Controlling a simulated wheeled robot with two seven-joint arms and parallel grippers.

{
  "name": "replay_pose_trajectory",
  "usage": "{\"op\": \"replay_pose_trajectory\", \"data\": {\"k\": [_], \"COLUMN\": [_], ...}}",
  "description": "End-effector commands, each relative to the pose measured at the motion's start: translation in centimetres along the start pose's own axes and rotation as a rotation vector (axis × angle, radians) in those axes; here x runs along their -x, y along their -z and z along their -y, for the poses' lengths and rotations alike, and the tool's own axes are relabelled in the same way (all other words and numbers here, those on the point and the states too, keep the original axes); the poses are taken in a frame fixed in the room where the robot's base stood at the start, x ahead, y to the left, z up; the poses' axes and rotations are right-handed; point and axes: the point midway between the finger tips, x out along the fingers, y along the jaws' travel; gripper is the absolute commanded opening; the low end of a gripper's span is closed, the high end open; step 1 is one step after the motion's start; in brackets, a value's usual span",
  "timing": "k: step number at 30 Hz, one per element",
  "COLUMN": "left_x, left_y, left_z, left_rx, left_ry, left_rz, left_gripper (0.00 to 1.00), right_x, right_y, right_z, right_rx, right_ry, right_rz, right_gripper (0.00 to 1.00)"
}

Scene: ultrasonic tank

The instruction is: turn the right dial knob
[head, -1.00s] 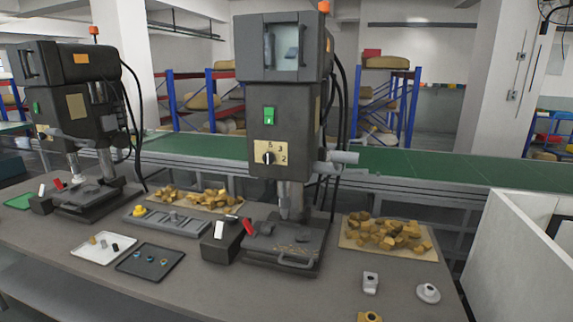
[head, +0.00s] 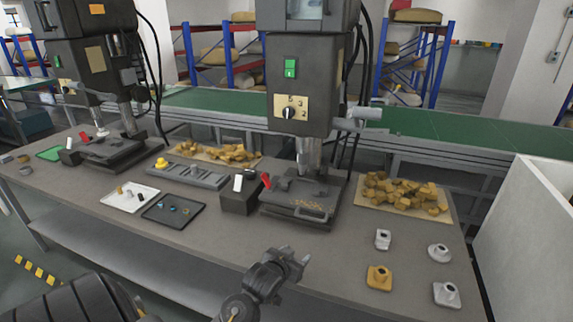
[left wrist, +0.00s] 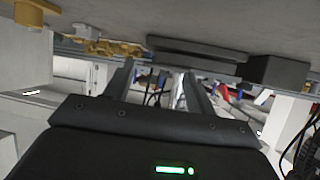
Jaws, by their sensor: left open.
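The right dial knob (head: 288,113) is a small black knob with a light pointer on a cream plate (head: 303,101) marked with numbers. The plate is on the front of the right dark machine (head: 297,75), below a green switch (head: 290,68). My left gripper (head: 292,262) is in the lower middle of the head view, above the table's front edge, well below the knob and apart from it. It is open and empty. Its spread fingers (left wrist: 158,70) also show in the left wrist view, where I cannot make out the knob. My right gripper is not in view.
A similar machine (head: 92,55) stands at the left. The table (head: 330,245) holds a black box (head: 240,197), trays, a board of brass-coloured pieces (head: 400,193) and several small fittings at the right. A white-walled bin (head: 530,220) stands at the right. The table's front middle is mostly clear.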

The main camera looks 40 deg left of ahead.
Motion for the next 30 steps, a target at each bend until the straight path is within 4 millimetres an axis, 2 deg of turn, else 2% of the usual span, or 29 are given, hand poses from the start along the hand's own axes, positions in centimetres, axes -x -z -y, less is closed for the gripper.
{"op": "replay_pose_trajectory", "data": {"k": [1,5,6,9,12,15,20,25,30], "left_x": [-0.5,-0.3,0.1,1.9,4.0,5.3,6.1,5.5,3.8], "left_y": [3.7,12.8,15.8,22.5,27.3,29.9,31.0,31.8,34.0], "left_z": [1.1,4.2,5.2,7.9,10.0,11.3,11.8,12.0,12.7], "left_rx": [0.025,0.096,0.119,0.174,0.217,0.239,0.25,0.249,0.25], "left_ry": [0.019,0.068,0.082,0.117,0.143,0.157,0.163,0.163,0.164], "left_rz": [-0.088,-0.324,-0.402,-0.59,-0.737,-0.82,-0.86,-0.858,-0.856], "left_gripper": [0.56,0.56,0.56,0.56,0.56,0.56,0.56,0.56,0.56], "right_x": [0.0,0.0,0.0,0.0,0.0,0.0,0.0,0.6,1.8], "right_y": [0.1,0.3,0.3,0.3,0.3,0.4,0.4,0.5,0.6], "right_z": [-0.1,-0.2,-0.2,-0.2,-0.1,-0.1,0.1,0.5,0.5], "right_rx": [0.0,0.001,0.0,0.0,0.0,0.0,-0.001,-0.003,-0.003], "right_ry": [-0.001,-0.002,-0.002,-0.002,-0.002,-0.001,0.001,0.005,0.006], "right_rz": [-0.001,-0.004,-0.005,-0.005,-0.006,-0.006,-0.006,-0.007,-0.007], "right_gripper": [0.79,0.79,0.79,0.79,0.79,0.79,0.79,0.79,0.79]}}
